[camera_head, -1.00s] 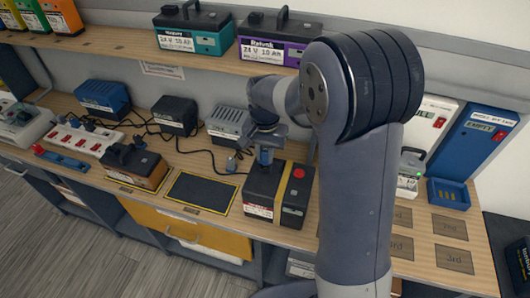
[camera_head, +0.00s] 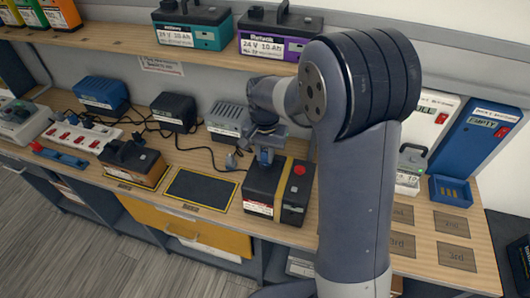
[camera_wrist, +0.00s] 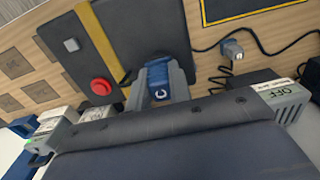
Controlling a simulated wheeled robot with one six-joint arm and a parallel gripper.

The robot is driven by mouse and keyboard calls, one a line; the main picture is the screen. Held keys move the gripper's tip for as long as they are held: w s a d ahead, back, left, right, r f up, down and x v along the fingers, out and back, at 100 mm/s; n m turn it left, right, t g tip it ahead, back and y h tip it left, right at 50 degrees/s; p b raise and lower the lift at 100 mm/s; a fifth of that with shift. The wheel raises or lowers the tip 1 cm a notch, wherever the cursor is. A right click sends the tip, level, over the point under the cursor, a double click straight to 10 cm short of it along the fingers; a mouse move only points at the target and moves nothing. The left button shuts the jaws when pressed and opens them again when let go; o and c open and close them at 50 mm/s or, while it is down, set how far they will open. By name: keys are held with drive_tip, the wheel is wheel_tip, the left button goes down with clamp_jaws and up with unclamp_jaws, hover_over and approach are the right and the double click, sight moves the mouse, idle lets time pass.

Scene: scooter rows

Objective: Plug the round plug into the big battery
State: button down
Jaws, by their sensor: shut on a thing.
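The big battery (camera_head: 262,191) is black with a yellow strap and a red button, and stands on the bench right of a dark mat. It also shows at the upper left in the wrist view (camera_wrist: 138,28). My gripper (camera_head: 266,146) is over the left part of its top. In the wrist view, my gripper (camera_wrist: 163,78) is shut on a blue piece with a white ring mark, which looks like the round plug (camera_wrist: 160,92). The plug's lower end is hidden, so I cannot tell whether it is seated.
A loose grey plug (camera_wrist: 232,48) on a dark cable lies beside the battery. The dark mat (camera_head: 201,190) is bare. Chargers, including a grey one (camera_head: 228,121), line the back. Another battery (camera_head: 133,162) stands left. The upper shelf (camera_head: 130,48) carries more batteries.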

drive_tip(key=shift+f, duration=0.15)
drive_tip(key=c, duration=1.2)
unclamp_jaws()
wheel_tip(320, 180, up, 11)
drive_tip(key=shift+b, duration=0.6)
drive_tip(key=shift+f, duration=0.15)
wheel_tip(320, 180, down, 10)
drive_tip(key=shift+f+p, duration=0.2)
drive_tip(key=shift+p, duration=0.4)
drive_tip(key=shift+r+p, duration=0.35)
drive_tip(key=shift+r, duration=0.1)
